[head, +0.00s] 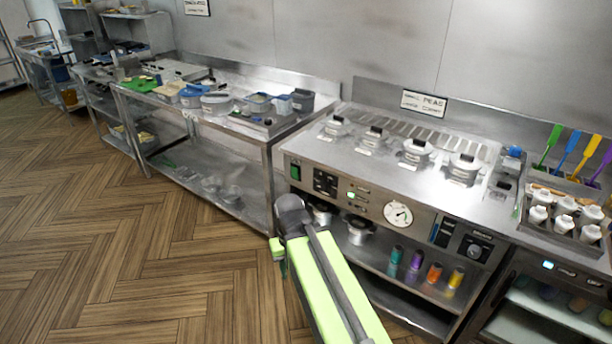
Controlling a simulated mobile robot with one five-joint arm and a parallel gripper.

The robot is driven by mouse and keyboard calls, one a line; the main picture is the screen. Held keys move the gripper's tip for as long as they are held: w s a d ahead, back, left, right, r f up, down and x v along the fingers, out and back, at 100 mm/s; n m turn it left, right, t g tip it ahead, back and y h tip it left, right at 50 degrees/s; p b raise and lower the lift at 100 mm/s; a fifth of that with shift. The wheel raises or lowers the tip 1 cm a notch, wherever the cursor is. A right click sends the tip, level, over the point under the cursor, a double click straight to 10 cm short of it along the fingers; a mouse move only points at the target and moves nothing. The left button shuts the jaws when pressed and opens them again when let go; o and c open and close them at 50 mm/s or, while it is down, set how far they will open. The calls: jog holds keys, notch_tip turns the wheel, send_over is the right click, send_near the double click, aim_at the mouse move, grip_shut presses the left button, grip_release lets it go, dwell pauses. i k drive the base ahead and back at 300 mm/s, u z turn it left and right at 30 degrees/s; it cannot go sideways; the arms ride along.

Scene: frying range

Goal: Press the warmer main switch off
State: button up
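The warmer (390,160) is a steel counter unit with lidded pots set in its top. A green rocker switch (295,171) in a dark frame sits at the left end of its front panel; it looks like the main switch, but its label and rocker position are too small to read. A black switch (443,232) is further right on the panel. My lime-green and grey arm reaches up from the bottom edge. Its far end, with my gripper (279,258), is below and slightly left of the green switch, apart from it in the picture. The finger opening does not show clearly.
The panel also has a black button block (325,182), small lit indicators (357,195), a round gauge (398,213) and a knob (474,250). Coloured containers (434,273) stand on the shelf below. A steel table (205,110) adjoins on the left. The wooden floor at left is clear.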

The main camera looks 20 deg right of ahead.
aim_at(293, 171)
jog(key=z, duration=0.3)
jog(key=i, duration=0.5)
jog(key=u, duration=2.95)
jog(key=k, duration=1.2)
jog(key=z, duration=0.9)
jog(key=i, duration=0.8)
jog(key=u, duration=0.1)
